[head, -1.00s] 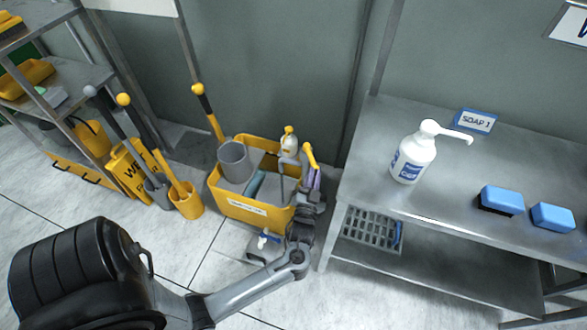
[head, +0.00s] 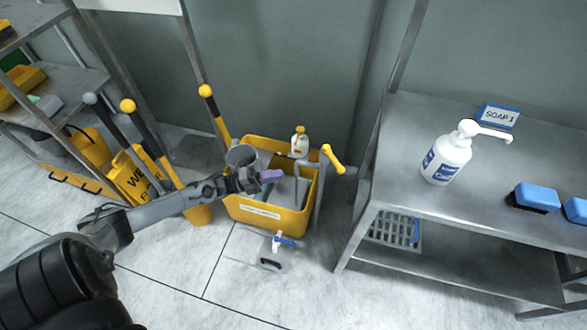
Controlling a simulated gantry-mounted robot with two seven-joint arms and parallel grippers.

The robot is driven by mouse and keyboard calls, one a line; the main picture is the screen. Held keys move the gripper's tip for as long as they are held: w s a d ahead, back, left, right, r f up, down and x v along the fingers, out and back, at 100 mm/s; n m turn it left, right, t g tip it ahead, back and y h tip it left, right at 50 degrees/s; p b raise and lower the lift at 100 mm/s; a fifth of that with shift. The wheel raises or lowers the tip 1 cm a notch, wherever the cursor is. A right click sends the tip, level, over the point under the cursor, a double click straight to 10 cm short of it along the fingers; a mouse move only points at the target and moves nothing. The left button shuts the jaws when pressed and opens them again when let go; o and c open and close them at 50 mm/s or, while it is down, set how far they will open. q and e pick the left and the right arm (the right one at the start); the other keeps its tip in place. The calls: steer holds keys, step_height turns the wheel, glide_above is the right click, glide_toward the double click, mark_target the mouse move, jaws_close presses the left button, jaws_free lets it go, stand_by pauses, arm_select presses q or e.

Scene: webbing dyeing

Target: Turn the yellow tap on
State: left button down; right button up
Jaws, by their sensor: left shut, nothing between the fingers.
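A yellow lever (head: 332,158) sits on top of a grey upright at the right end of the yellow tub (head: 265,216); I take it to be the yellow tap. It slants down to the right. A small white tap with a blue handle (head: 283,241) shows low in front of the tub. My left gripper (head: 270,176) is over the tub, left of the yellow lever and apart from it. It is shut and empty, with purple at its tip. My arm partly hides a grey cup (head: 241,156). My right gripper is out of view.
A steel table (head: 400,190) stands to the right, with a white soap bottle (head: 446,160) and blue brushes (head: 534,197). Long-handled tools, a yellow wet-floor sign (head: 136,171) and a shelf (head: 62,88) are left. Floor in front of the tub is mostly clear.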

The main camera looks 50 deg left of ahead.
arm_select(q)
steer(key=b, duration=0.3)
glide_toward(333, 159)
steer(key=w+d, duration=0.1)
steer(key=d, duration=0.1)
steer(key=w+d, duration=0.2)
steer(key=shift+r, duration=0.15)
stand_by(0.3)
